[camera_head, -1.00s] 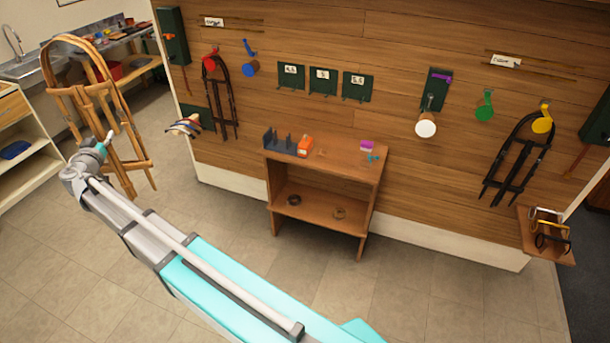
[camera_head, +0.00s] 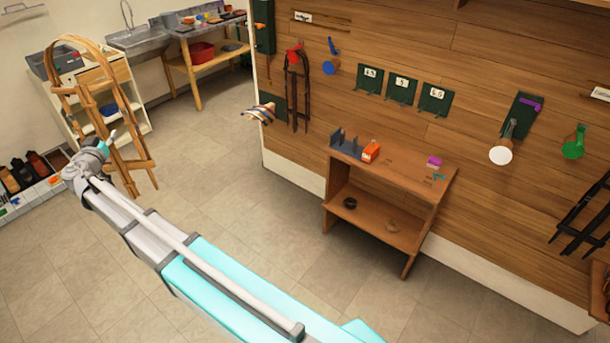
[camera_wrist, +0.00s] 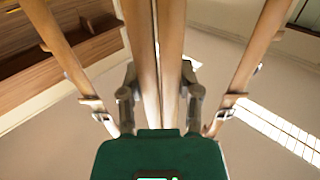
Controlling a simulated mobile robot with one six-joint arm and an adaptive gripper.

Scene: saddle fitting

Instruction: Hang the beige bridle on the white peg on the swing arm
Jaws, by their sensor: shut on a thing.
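The beige bridle (camera_head: 86,85) hangs in loops at the left of the head view, near the end of my arm. In the wrist view its straps (camera_wrist: 170,60) run up between and beside my gripper's fingers. My gripper (camera_wrist: 160,95) is shut on the bridle straps; in the head view the gripper is largely hidden behind my wrist. The white peg (camera_head: 500,155) shows as a round white face below a dark green plate (camera_head: 522,118) on the wooden wall at the right. The bridle is far to the left of the peg.
A wooden shelf table (camera_head: 400,170) stands against the wall, with a dark holder (camera_head: 347,147) and an orange box (camera_head: 371,151) on it. Striped pieces (camera_head: 260,112) jut from the wall's left end. Red (camera_head: 294,55), blue (camera_head: 330,66) and green (camera_head: 572,149) pegs are on the wall. The floor between is clear.

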